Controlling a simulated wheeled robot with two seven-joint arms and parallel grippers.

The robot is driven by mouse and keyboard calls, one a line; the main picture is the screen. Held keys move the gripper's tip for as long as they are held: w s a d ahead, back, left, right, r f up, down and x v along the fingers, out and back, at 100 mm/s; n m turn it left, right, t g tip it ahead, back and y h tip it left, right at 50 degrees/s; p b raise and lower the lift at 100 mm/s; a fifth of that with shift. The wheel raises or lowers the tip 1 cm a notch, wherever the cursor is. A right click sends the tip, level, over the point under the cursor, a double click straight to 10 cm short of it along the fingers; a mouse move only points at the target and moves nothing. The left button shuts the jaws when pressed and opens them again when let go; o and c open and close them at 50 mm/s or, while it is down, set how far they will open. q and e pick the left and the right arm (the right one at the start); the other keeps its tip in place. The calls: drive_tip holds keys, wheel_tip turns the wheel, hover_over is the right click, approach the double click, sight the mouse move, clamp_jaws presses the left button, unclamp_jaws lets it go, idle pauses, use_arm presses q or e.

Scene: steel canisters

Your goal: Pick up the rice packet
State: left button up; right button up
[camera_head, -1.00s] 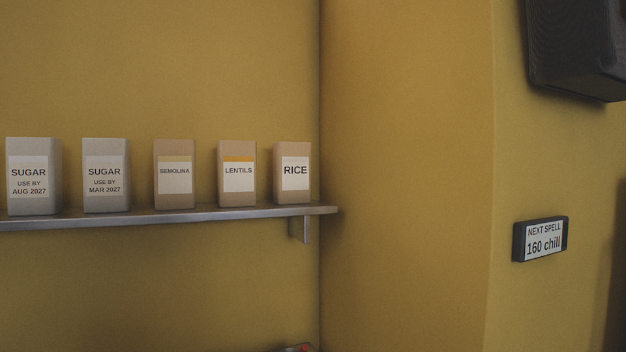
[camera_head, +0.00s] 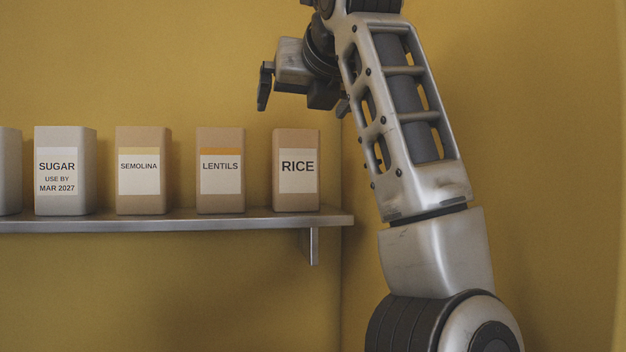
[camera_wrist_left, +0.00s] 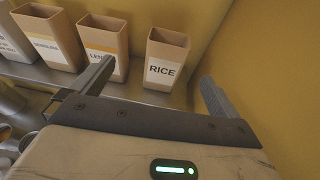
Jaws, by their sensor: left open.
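The rice packet (camera_head: 297,195) is a tan upright box with a white RICE label, standing at the right end of the shelf. In the left wrist view the rice packet (camera_wrist_left: 165,50) shows an open top and appears between my two fingers, beyond their tips. My left gripper (camera_head: 303,100) is above the rice packet in the head view, open and empty, with a clear gap to it. In the left wrist view my left gripper (camera_wrist_left: 157,72) has its fingers spread wide, the left one overlapping the lentils packet. My right gripper is not in view.
The lentils packet (camera_head: 221,193) stands left of the rice, then the semolina packet (camera_head: 142,200) and sugar packets (camera_head: 66,205). The metal shelf (camera_head: 230,224) ends just right of the rice, near the wall corner. Grey rounded metal shapes (camera_wrist_left: 10,105) show at lower left in the wrist view.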

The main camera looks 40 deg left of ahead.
sight(298, 134)
use_arm(q)
drive_tip(key=shift+t+h, duration=0.4)
drive_tip(key=shift+t, duration=0.1)
drive_tip(key=x, duration=0.3)
drive_tip(key=p+x, duration=0.1)
drive_tip(key=x, duration=0.5)
drive_tip(key=shift+w+d+r, duration=0.1)
drive_tip(key=shift+w+r, duration=0.15)
drive_tip(key=shift+r, duration=0.1)
drive_tip(key=shift+f+p+x, duration=0.2)
drive_tip(key=shift+p+x, duration=0.25)
drive_tip(key=shift+x, duration=1.05)
drive_tip(key=shift+f+p+x, duration=0.15)
drive_tip(key=shift+p+x, duration=0.3)
drive_tip(key=shift+x, duration=1)
drive_tip(key=shift+d+r, duration=0.1)
drive_tip(key=shift+d, duration=0.05)
drive_tip(key=c, duration=1.7)
